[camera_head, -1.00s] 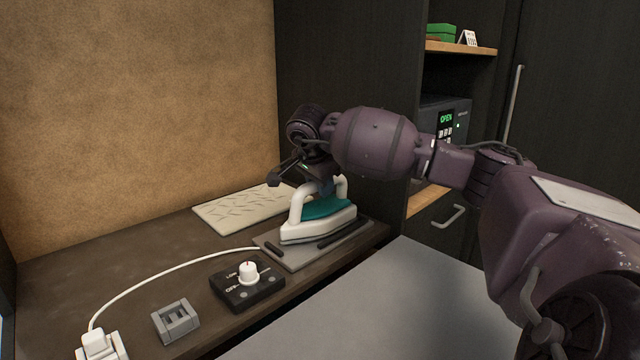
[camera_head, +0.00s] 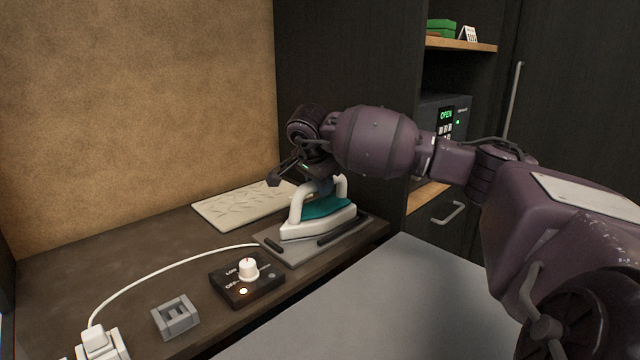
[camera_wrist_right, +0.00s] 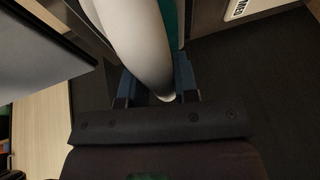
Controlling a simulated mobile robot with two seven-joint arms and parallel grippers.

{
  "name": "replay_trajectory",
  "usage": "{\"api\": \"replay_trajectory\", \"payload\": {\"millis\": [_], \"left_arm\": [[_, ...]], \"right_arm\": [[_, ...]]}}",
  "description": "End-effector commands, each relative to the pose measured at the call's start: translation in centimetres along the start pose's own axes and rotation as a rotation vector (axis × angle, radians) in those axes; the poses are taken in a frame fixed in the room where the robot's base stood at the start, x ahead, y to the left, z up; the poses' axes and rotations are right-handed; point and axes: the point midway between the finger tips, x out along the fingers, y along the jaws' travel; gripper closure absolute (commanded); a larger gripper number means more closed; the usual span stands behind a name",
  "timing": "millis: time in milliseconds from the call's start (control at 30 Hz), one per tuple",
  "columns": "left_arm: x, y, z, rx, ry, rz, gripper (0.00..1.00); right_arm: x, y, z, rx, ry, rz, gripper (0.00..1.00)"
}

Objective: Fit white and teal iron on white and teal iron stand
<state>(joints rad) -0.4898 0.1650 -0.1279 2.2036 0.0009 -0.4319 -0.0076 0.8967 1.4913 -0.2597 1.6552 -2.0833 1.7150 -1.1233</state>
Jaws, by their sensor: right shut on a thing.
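The white and teal iron (camera_head: 318,216) sits upright over its flat grey stand (camera_head: 288,251), between the stand's dark rails; whether it is fully seated I cannot tell. My right gripper (camera_head: 325,185) comes in from above and behind and is shut on the iron's white handle. In the right wrist view the handle (camera_wrist_right: 139,45) lies between the blue finger pads of my right gripper (camera_wrist_right: 158,88). The stand's far side is hidden behind the iron. My left gripper is not in view.
A black dial box (camera_head: 247,284) with a white knob and lit lamp stands left of the stand. A grey socket block (camera_head: 175,318), a white plug (camera_head: 98,343) with cord and a patterned cream board (camera_head: 240,206) lie on the counter. A dark cabinet rises at right.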

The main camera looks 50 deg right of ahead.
Motion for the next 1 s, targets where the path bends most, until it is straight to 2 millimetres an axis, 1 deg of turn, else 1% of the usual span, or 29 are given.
{"api": "replay_trajectory", "payload": {"millis": [200,233,400,433,867,900,1000], "left_arm": [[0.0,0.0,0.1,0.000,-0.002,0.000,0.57],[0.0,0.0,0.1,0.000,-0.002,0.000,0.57],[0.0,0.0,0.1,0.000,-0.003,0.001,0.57],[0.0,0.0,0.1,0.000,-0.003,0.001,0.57],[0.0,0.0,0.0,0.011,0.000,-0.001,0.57],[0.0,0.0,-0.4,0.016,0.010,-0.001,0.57],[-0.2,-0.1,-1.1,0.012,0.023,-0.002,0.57]], "right_arm": [[0.0,0.0,0.0,0.000,0.001,-0.001,1.00],[0.0,0.0,0.0,0.000,0.001,-0.001,0.70],[0.1,0.0,0.0,-0.001,0.001,0.000,0.44],[0.1,0.0,0.0,-0.001,0.001,0.001,0.42],[0.2,0.1,0.1,-0.002,0.000,0.004,0.42],[-0.1,0.0,0.1,-0.002,0.000,0.001,0.42],[-2.3,-0.1,-0.1,-0.001,0.001,-0.004,0.42]]}}
